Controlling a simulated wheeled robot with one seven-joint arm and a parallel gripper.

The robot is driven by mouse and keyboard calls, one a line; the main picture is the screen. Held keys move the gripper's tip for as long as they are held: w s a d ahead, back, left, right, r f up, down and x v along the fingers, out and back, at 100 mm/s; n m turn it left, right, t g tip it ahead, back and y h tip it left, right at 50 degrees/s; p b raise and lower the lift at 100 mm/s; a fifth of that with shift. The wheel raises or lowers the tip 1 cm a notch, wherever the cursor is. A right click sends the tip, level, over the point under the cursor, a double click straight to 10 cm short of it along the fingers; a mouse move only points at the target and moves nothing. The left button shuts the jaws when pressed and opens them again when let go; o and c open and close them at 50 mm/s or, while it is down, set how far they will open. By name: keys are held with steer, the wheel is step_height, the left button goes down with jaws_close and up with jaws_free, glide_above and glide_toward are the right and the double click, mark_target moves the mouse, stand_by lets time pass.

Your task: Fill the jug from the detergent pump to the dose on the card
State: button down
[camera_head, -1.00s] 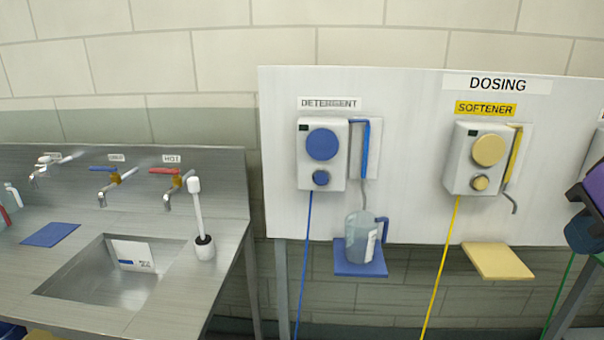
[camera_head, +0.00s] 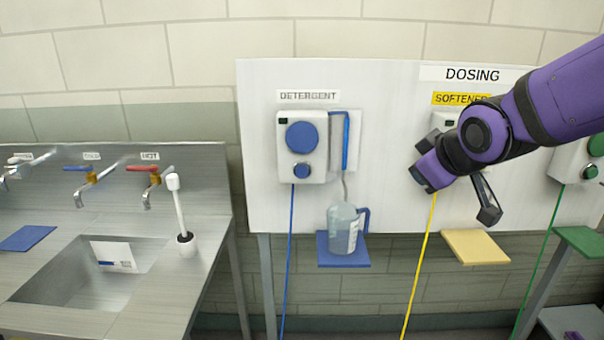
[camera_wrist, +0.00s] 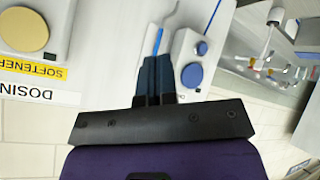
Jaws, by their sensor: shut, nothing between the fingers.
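The clear jug (camera_head: 342,229) with a blue handle stands upright on the blue shelf (camera_head: 343,260), under the spout of the detergent pump (camera_head: 302,165). Its fill level cannot be told. The pump has a large blue disc, a smaller blue knob and a blue lever (camera_head: 346,140) at its right. My gripper (camera_head: 422,178) is in front of the softener pump, right of the jug and apart from it. In the wrist view my shut, empty fingers (camera_wrist: 153,78) point towards the detergent pump (camera_wrist: 196,62). A white card (camera_head: 112,256) with a blue stripe leans in the sink; its print is too small to read.
The softener pump (camera_wrist: 28,32) has a yellow shelf (camera_head: 475,247) below; a green-knobbed pump (camera_head: 588,160) is at the right. The steel sink unit (camera_head: 205,262) holds taps and a white brush (camera_head: 178,205). Blue, yellow and green hoses hang below the board.

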mark_target(303, 174)
steer(key=w+a+f+n+t+y, duration=0.1)
steer(key=w+a+f+n+y, duration=0.2)
steer(key=a, duration=0.4)
steer(key=w+a+f+n+t+y, duration=0.1)
steer(key=w+a+f+n+y, duration=0.2)
steer(key=a, duration=0.4)
steer(key=w+a+f+n+y, duration=0.3)
steer(key=a+n+y, duration=0.1)
steer(key=a, duration=0.3)
steer(key=shift+w+f+n+t+y, duration=0.25)
steer(key=shift+f+n+t+y, duration=0.1)
steer(key=shift+n+t+y, duration=0.05)
steer(key=shift+a, duration=0.1)
steer(key=shift+w, duration=4.4)
steer(key=shift+w, duration=0.1)
steer(key=shift+w+d, duration=0.2)
steer(key=shift+w, duration=0.1)
steer(key=shift+w, duration=0.5)
